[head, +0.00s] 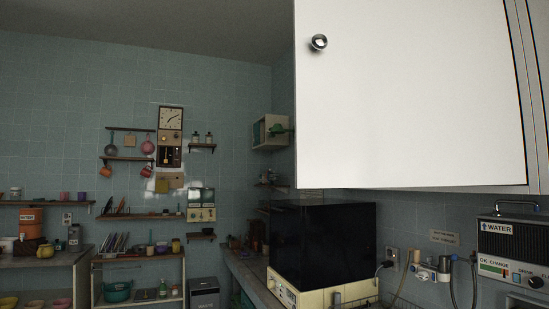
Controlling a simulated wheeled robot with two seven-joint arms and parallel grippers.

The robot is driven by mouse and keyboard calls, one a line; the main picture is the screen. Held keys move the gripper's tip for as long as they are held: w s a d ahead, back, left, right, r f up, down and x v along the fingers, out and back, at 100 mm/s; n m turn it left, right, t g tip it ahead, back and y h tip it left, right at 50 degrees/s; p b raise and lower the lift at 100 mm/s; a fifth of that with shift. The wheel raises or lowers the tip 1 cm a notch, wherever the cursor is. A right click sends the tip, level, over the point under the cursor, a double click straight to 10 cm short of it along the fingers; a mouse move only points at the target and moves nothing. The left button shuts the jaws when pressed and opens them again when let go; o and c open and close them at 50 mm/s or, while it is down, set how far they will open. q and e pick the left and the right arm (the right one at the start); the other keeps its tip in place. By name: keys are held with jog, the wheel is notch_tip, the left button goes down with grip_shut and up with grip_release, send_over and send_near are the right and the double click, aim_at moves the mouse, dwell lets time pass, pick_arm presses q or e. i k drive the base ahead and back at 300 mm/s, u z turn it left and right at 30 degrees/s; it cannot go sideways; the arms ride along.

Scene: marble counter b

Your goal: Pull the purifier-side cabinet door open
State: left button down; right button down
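A white cabinet door (415,100) fills the upper right of the head view. A round shiny metal knob (319,42) sits near its left edge. The door's right edge meets narrow upright strips at the far right. I cannot tell from this view whether the door stands ajar. The water purifier (510,245), a dark box with a WATER label and a top handle, is below and to the right of the door. Neither of my grippers is in view, and nothing is seen touching the knob.
A large black-fronted box (322,245) stands on the counter below the door. Hoses and a tap fitting (425,268) hang on the tiled wall between it and the purifier. A wall clock (171,118) and shelves are on the far wall. The space before the knob looks clear.

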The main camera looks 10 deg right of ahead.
aim_at(388, 94)
jog(key=u, duration=0.1)
jog(key=i, duration=1.35)
jog(key=z, duration=2.7)
